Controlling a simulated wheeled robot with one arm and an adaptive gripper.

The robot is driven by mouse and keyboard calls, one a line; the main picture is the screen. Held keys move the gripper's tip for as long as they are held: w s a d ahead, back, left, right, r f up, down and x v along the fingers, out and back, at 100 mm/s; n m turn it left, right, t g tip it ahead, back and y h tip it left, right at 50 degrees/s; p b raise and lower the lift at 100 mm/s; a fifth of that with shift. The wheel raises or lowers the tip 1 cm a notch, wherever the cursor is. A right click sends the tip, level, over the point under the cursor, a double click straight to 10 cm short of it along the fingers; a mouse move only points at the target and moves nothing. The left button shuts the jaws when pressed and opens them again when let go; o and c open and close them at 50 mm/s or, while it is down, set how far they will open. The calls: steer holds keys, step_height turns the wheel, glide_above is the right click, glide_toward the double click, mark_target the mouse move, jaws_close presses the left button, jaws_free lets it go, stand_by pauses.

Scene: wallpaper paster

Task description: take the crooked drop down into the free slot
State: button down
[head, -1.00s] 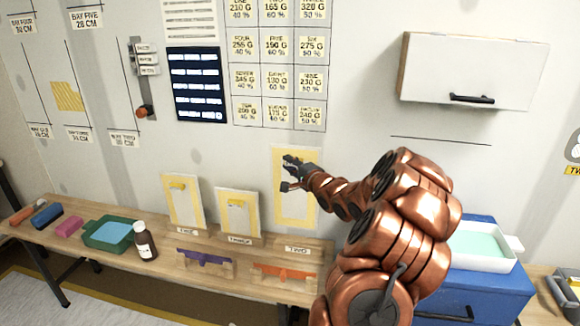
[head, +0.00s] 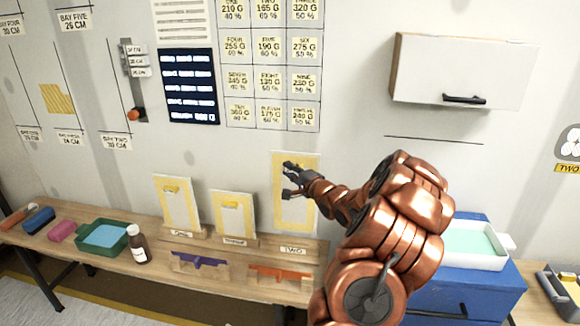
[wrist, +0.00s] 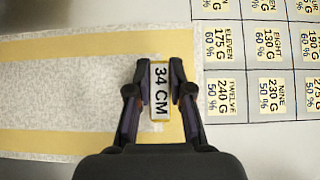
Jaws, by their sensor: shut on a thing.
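A tall pale drop with yellow side bands (head: 310,215) stands near the wall at the right end of the row, above a tag reading TWO (head: 293,250). My gripper (head: 291,177) is at its upper part. Two similar smaller drops, left (head: 178,210) and middle (head: 235,218), lean on the bench. I cannot tell which is crooked.
The bench (head: 215,280) carries a brown bottle (head: 138,245), a green tray (head: 100,238), and purple (head: 198,261) and orange (head: 280,273) holders. A blue cabinet (head: 480,285) with a white tray (head: 480,243) stands right. A wall cupboard (head: 465,70) hangs above.

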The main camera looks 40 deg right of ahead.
steer(key=shift+f, duration=2.45)
steer(key=shift+f+b, duration=0.55)
steer(key=shift+f, duration=2.35)
steer(key=c, duration=1)
jaws_free()
steer(key=shift+s, duration=0.1)
steer(key=s, duration=0.4)
steer(key=s+a, duration=0.1)
steer(key=s, duration=0.2)
steer(key=s+a, duration=0.1)
steer(key=s, duration=0.3)
steer(key=shift+s, duration=0.35)
